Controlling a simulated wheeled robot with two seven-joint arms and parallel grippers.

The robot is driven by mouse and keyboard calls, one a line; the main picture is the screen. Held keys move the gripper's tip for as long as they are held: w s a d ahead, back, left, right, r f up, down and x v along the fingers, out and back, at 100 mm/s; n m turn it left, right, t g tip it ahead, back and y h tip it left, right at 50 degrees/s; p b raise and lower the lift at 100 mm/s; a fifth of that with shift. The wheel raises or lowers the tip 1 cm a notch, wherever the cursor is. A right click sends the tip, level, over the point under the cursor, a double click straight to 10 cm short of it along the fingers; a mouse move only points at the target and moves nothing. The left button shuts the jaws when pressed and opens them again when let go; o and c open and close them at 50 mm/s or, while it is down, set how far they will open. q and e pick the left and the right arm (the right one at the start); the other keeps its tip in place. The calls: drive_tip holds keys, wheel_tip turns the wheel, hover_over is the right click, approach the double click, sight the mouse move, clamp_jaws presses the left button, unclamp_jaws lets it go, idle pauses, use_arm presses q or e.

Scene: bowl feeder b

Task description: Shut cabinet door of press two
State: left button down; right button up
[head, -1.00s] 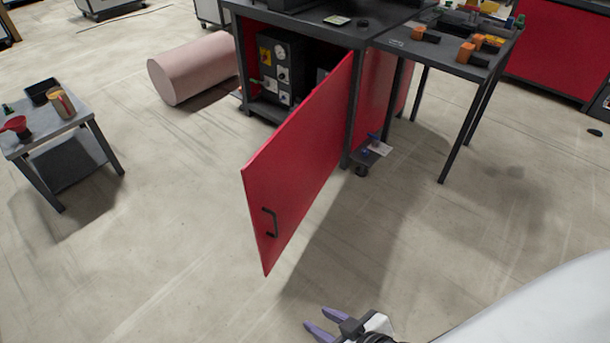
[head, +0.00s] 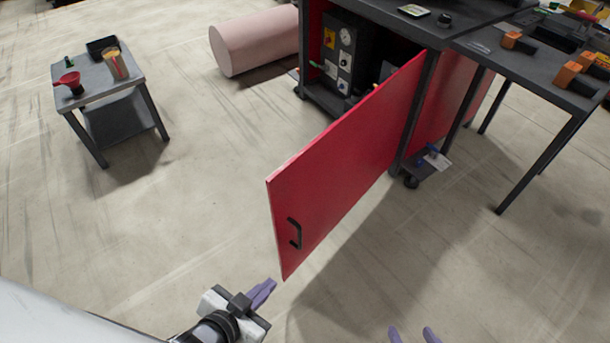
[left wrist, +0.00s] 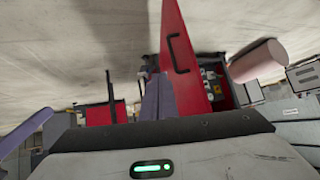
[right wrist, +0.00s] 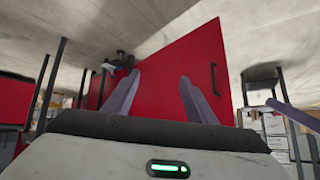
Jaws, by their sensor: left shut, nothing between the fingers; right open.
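The red cabinet door (head: 345,165) stands wide open, jutting from the dark-framed cabinet (head: 425,110) towards me. Its black handle (head: 295,233) is near the door's free edge, low in the head view. The door also shows in the left wrist view (left wrist: 185,85) and the right wrist view (right wrist: 185,65). My left gripper (head: 264,290) is shut and empty, just below and left of the door's free corner, apparently apart from it. My right gripper (head: 412,334) is open and empty at the bottom edge, right of the door; its fingers also show in the right wrist view (right wrist: 158,92).
The open cabinet holds a control box (head: 340,55) with knobs. A grey side table (head: 540,75) with orange parts stands right of it. A small cart (head: 105,80) and a pink cylinder (head: 255,45) are at left. The floor around the door is clear.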

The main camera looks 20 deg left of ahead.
sight(294, 190)
use_arm(q)
drive_tip(key=shift+w+a+r+m+t+h+b, duration=0.15)
drive_tip(key=shift+w+r+m+t+b, duration=1)
drive_tip(key=shift+w+m+b, duration=2)
drive_tip(key=shift+w+r+m+t+h+b, duration=0.2)
drive_tip(key=shift+w+r+m+t+b, duration=1.05)
drive_tip(key=shift+w, duration=3.25)
drive_tip(key=shift+w+a+r+m+t+h+b, duration=0.15)
drive_tip(key=shift+w+r+m+t+b, duration=0.25)
drive_tip(key=shift+w+m+t+b, duration=2.35)
use_arm(e)
wheel_tip(294, 190, down, 8)
drive_tip(key=a+p, duration=0.1)
drive_tip(key=shift+s+a+f+m+t+y+p, duration=0.2)
drive_tip(key=shift+s+m+t+y+p, duration=0.1)
drive_tip(key=shift+s+m+p, duration=0.1)
use_arm(q)
drive_tip(key=shift+w+m+g, duration=0.95)
drive_tip(key=shift+w+g, duration=0.2)
drive_tip(key=shift+g, duration=0.1)
